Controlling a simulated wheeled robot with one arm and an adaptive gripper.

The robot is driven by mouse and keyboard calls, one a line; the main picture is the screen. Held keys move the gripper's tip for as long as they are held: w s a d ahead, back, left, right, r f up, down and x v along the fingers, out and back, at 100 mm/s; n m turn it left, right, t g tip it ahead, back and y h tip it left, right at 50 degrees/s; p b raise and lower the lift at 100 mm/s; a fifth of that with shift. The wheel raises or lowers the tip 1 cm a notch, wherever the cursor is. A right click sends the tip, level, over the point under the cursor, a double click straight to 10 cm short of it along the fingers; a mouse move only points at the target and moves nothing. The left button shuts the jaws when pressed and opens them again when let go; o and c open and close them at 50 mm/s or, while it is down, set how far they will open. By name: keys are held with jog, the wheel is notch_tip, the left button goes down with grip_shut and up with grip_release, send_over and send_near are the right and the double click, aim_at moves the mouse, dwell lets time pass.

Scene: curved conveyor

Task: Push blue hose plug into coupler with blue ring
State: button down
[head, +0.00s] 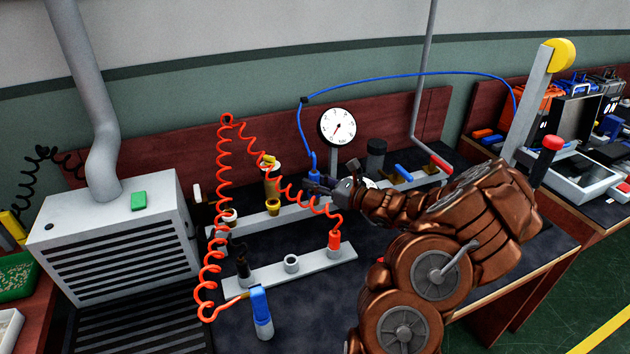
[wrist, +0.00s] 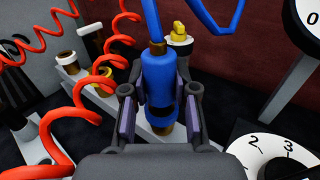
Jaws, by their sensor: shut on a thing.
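The blue hose plug (wrist: 158,75) is upright between the two fingers of my gripper (wrist: 160,98), which is shut on it. Its brass lower end (wrist: 165,130) points down over the grey rail. In the head view the plug (head: 314,160) shows just above my gripper (head: 313,183), with the blue hose (head: 420,74) arching up from it to the right. I cannot tell whether the plug's tip touches a coupler.
The rear rail (head: 250,222) carries a yellow-ringed coupler (head: 272,205) left of my gripper. A coiled red hose (wrist: 98,75) hangs close to the left finger. A gauge (head: 337,127) stands behind, and a dial (wrist: 270,155) is at lower right. The front rail (head: 315,262) has an empty coupler (head: 291,262).

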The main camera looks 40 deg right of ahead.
jog(key=shift+f, duration=0.6)
jog(key=c, duration=0.8)
grip_release()
jog(key=shift+s, duration=0.15)
jog(key=v, duration=1.1)
jog(key=shift+s+d, duration=0.25)
jog(key=shift+s, duration=0.05)
